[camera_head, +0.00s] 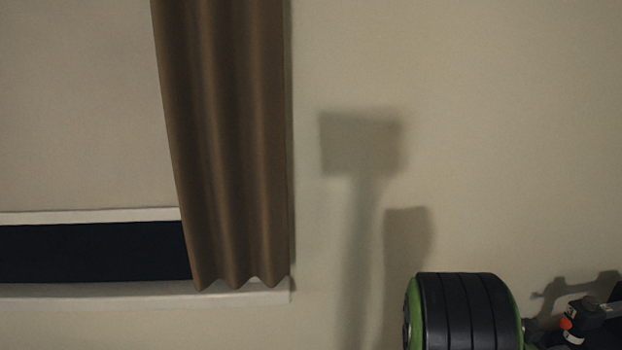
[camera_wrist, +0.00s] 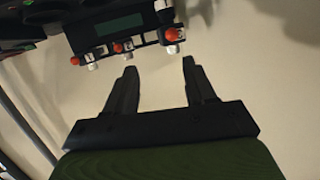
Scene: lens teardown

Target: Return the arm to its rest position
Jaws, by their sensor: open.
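My gripper (camera_wrist: 158,68) shows in the wrist view. Its two dark fingers stand apart, with only bare pale background between them, and it holds nothing. Its dark crossbar and a green part below fill the bottom of that view. My gripper cannot be made out for sure in the head view. How the whole arm is posed does not show.
In the wrist view, dark equipment (camera_wrist: 118,28) with red-tipped fittings lies beyond the fingertips. In the head view, a ribbed black-and-green drum (camera_head: 468,312) and a dark red-knobbed device (camera_head: 585,318) are at lower right. A brown curtain (camera_head: 230,150) hangs at left.

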